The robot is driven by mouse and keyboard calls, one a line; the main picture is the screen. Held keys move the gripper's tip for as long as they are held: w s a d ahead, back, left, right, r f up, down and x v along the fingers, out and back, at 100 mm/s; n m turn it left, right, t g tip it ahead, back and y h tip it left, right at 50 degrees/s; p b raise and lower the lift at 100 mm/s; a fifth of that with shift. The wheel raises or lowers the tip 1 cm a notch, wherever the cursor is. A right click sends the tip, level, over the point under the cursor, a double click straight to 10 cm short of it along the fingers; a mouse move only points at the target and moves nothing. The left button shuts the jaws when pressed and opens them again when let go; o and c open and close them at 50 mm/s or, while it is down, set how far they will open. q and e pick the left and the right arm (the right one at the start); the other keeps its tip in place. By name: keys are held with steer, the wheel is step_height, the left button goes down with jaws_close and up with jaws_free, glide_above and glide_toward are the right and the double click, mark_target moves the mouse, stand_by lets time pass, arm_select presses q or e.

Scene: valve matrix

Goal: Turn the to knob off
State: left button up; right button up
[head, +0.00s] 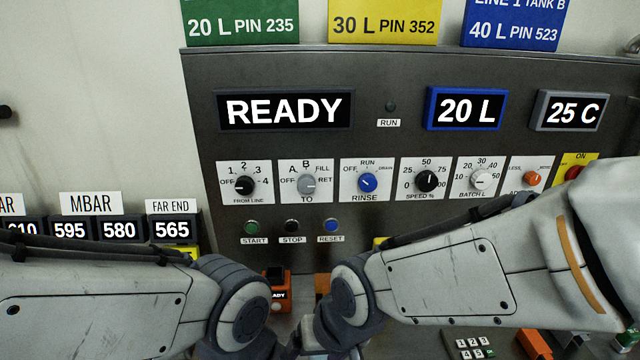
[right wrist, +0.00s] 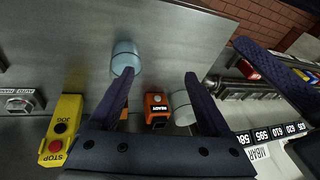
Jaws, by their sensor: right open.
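The TO knob (head: 307,184) is a grey dial on a white plate in the control panel, between the FROM LINE and RINSE knobs. Its plate is marked OFF, A, B, FILL and RET. Its pointer looks turned to the right, towards RET, but it is small. My right gripper (right wrist: 162,88) is open in the right wrist view, with nothing between its fingers. It is away from the knob, which I cannot make out in that view. In the head view both forearms end below the panel, and my left gripper's fingers do not show.
The FROM LINE knob (head: 244,186) and RINSE knob (head: 368,183) sit close on either side. START, STOP and RESET buttons (head: 292,227) lie below. An orange device (right wrist: 157,108), a blue cylinder (right wrist: 125,58) and a yellow STOP box (right wrist: 62,132) are near my right gripper.

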steer(key=w+a+m+t, duration=0.2)
steer(key=w+m+t, duration=0.2)
steer(key=w+m, duration=0.45)
steer(key=m+t+h, duration=0.3)
steer(key=m+t, duration=0.8)
steer(key=m, duration=0.8)
glide_toward(305, 186)
steer(key=w+p, duration=0.4)
steer(key=w, duration=0.4)
steer(key=shift+w, duration=0.1)
steer(key=shift+w+p, duration=0.3)
steer(key=shift+w, duration=0.25)
steer(key=shift+f, duration=0.1)
jaws_close()
